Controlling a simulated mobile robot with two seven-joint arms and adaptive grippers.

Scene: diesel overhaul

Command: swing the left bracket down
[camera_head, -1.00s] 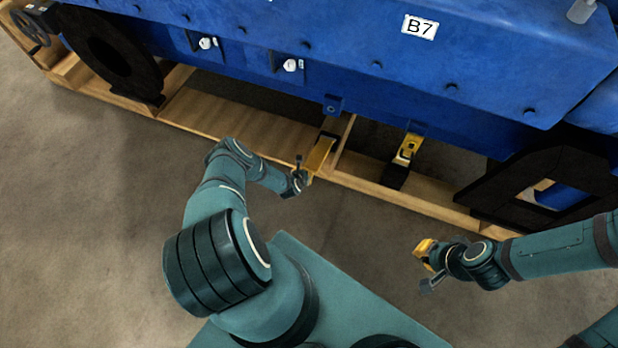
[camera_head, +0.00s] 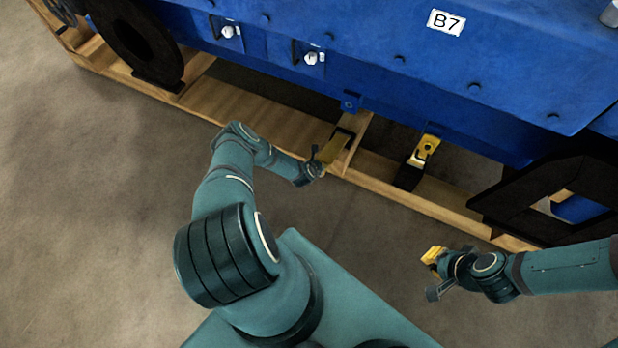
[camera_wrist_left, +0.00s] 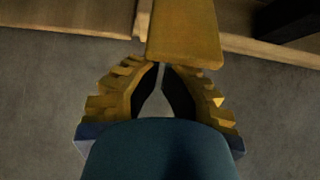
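A second yellow bracket (camera_head: 424,150) hangs right of the first, with a black part below it. The wooden frame (camera_head: 405,200) runs along the blue engine (camera_head: 400,75). Black supports stand at left (camera_head: 133,45) and right (camera_head: 490,200). The concrete floor in front is open.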

